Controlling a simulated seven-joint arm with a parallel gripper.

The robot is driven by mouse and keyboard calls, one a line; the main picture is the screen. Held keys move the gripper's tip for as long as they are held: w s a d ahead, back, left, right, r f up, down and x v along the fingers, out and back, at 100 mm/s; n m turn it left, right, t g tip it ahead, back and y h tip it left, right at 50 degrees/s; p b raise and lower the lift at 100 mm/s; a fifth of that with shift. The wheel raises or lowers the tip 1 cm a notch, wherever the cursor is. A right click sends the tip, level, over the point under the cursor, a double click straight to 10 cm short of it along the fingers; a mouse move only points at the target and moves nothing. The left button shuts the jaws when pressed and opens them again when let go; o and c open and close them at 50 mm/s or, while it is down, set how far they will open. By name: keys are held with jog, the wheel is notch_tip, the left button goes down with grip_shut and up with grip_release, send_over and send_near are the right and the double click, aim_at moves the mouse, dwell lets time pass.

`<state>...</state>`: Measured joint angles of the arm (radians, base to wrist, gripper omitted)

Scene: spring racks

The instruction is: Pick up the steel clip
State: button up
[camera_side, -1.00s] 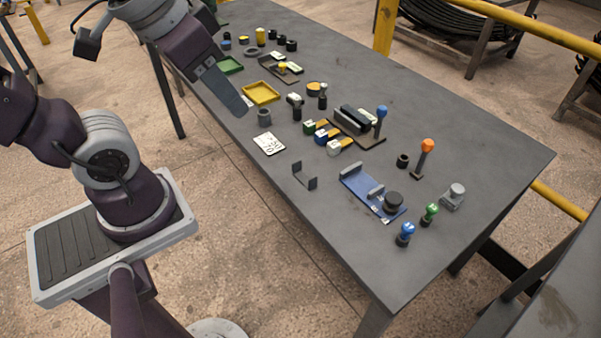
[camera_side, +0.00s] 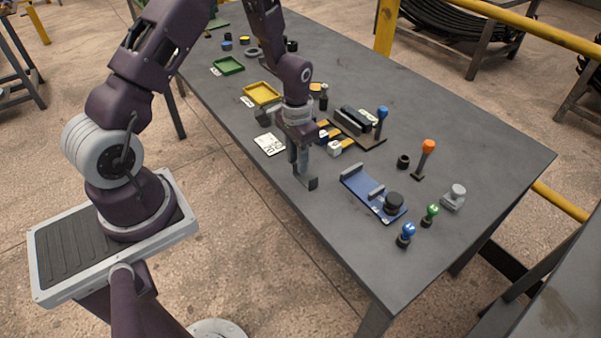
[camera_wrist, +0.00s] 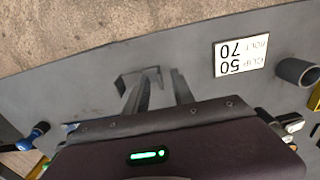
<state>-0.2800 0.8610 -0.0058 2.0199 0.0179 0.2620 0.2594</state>
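The steel clip (camera_side: 312,184) is a small dark grey U-shaped bracket on the near edge of the table. In the side view my gripper (camera_side: 301,170) points down over it and hides its left part. In the wrist view the clip (camera_wrist: 123,82) shows beyond the gripper, with an upright tab near the fingers. My gripper's two fingers (camera_wrist: 160,90) look apart, with a gap between them, down close to the clip. I cannot tell whether either finger touches it.
A white label card (camera_side: 269,144) reading "CLIP 50 BOLT 70" lies left of the clip. A blue plate fixture (camera_side: 360,190) lies to the right. Blocks on a rack (camera_side: 372,138) stand behind. The table's front edge is close.

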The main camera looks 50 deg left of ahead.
jog(key=shift+f, duration=0.75)
grip_shut()
dwell(0.9)
